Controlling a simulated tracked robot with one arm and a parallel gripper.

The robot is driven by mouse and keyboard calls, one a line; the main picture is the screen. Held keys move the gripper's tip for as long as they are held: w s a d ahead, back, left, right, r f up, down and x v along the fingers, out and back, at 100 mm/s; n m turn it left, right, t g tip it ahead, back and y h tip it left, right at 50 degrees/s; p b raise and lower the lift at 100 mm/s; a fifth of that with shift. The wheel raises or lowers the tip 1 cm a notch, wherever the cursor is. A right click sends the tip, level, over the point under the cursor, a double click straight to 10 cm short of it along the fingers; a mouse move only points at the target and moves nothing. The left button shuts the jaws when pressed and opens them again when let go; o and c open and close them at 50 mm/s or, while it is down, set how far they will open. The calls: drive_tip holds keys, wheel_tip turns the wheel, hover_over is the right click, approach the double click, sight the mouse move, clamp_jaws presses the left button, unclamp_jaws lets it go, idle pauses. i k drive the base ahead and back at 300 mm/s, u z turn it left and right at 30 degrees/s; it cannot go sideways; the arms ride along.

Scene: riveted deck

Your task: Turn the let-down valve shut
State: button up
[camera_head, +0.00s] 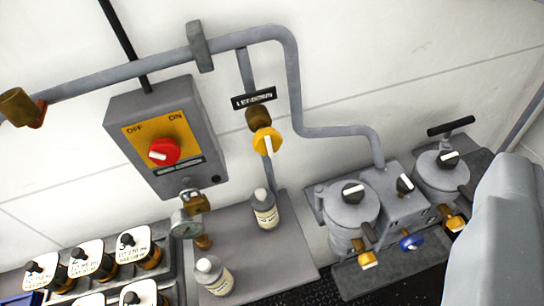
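The let-down valve (266,141) is a round yellow knob with a white pointer bar. It sits on a brown fitting on a thin, near-vertical grey pipe on the white wall. Its pointer points down, roughly along the pipe. A small black label plate (254,98) is just above it, its lettering hard to read. Nothing touches the knob. I see no gripper fingertips in this view. A large pale grey shape at the lower right edge looks like part of my own arm.
A grey switch box (160,135) with a red knob hangs left of the valve. Bottles (264,209) stand on a grey plate below it. Grey canisters (350,205) with black knobs stand at the right. Labelled jars (92,262) fill the lower left. A grey pipe (293,80) bends around the valve's right.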

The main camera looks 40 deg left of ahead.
sight(266, 141)
drive_tip(key=u, duration=0.2)
drive_tip(key=i, duration=0.9)
drive_tip(key=z, duration=0.1)
